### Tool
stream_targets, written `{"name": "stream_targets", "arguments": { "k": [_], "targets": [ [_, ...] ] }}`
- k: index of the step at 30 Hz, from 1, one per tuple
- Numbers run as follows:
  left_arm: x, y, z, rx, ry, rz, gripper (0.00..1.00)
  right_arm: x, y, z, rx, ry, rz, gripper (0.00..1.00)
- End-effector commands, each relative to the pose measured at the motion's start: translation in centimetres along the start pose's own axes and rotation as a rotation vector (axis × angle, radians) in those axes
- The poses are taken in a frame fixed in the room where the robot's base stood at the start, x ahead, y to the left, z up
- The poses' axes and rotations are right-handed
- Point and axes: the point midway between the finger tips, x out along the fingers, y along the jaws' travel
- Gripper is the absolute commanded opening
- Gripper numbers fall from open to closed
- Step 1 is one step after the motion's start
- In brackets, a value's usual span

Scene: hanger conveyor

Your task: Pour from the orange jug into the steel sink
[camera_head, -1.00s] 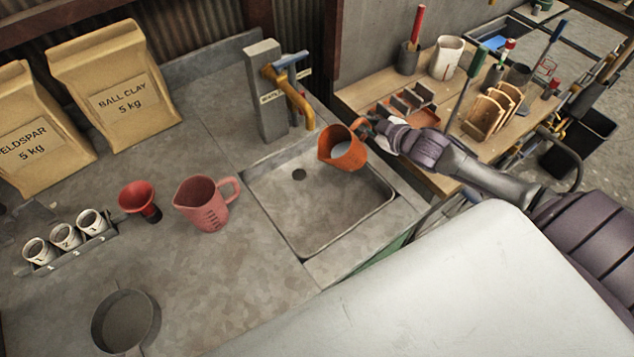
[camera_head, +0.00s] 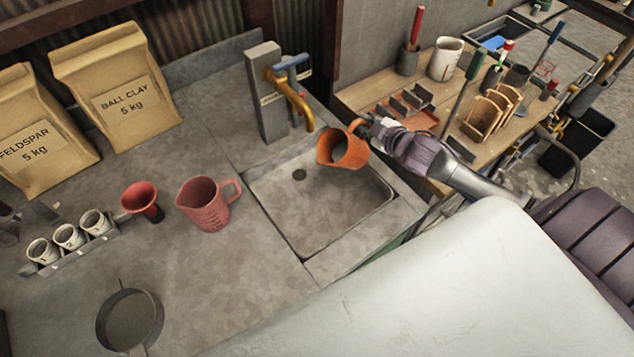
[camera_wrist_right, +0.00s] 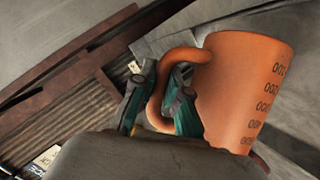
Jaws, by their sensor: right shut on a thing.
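The orange jug (camera_head: 347,150) is held over the far right part of the steel sink (camera_head: 300,222), tilted with its mouth toward the left. My right gripper (camera_head: 368,128) is shut on its handle. In the right wrist view the fingers (camera_wrist_right: 160,95) close on the handle of the jug (camera_wrist_right: 243,90), which shows dark volume marks. A pale content shows inside the jug's mouth; no stream is clear below it. The sink basin looks empty, with a dark drain hole. My left gripper is not in view.
A tap with a yellow spout (camera_head: 292,103) stands behind the sink, close to the jug. A pink measuring jug (camera_head: 205,207) and a red funnel (camera_head: 142,201) stand left of the sink. A wooden bench (camera_head: 440,135) with tools lies to the right.

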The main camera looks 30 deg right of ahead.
Motion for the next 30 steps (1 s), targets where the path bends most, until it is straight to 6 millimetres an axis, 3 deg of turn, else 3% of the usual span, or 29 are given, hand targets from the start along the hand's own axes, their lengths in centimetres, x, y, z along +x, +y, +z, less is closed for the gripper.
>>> {"name": "stream_targets", "arguments": {
  "k": [30],
  "targets": [
    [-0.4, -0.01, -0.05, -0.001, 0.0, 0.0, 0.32, -0.33, 0.01, -0.93, -0.12, -0.025, 0.052, 0.0]
  ]
}}
